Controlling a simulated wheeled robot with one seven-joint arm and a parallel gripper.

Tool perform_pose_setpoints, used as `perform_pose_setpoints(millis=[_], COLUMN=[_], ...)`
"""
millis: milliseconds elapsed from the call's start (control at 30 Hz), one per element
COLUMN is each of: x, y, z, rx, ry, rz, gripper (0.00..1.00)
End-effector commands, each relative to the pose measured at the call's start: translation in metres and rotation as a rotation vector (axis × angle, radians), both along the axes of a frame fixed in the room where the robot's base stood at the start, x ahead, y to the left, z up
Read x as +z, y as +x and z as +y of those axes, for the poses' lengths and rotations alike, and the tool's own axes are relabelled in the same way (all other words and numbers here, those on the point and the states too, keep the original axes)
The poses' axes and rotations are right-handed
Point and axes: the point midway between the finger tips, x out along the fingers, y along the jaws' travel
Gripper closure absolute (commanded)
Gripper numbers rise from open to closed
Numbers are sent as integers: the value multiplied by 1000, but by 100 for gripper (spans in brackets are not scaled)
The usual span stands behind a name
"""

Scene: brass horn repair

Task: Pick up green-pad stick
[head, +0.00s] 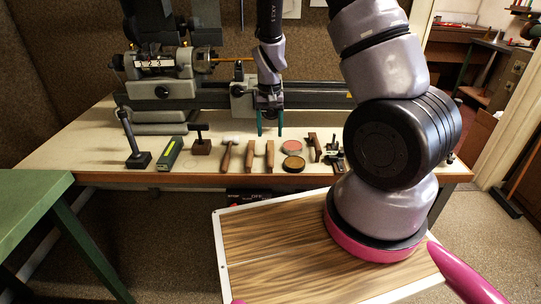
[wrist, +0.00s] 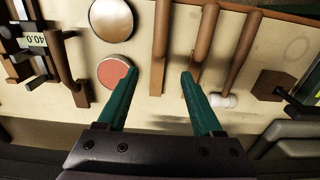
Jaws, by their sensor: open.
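Two plain wooden sticks lie side by side on the bench, the left one (head: 250,156) and the right one (head: 270,155) in the head view. No green pad shows on either, so I cannot tell which is the green-pad stick. My gripper (head: 270,133) is open and empty, its teal fingers pointing down above the bench behind the right stick. In the wrist view my gripper (wrist: 160,73) has that stick (wrist: 159,40) between its fingertips. The other stick (wrist: 206,40) runs partly behind the right-hand finger.
A white-headed mallet (head: 229,152) lies left of the sticks. A red-topped round tin (head: 292,147) and a brown one (head: 293,164) sit close on their right. A lathe-like machine (head: 160,75) stands behind. The bench's front edge (head: 200,180) is near the tools.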

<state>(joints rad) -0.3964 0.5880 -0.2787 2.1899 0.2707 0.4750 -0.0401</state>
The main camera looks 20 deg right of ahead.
Motion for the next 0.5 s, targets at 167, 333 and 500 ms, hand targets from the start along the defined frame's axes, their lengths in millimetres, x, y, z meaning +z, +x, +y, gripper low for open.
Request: perform_pose_setpoints(millis=[167,333,500], x=[-26,-38,-63], y=[-1,-1,-4], z=[-1,0,-2], rx=[-2,0,-3], ry=[0,1,0], rz=[2,2,4], gripper=[32,32,32])
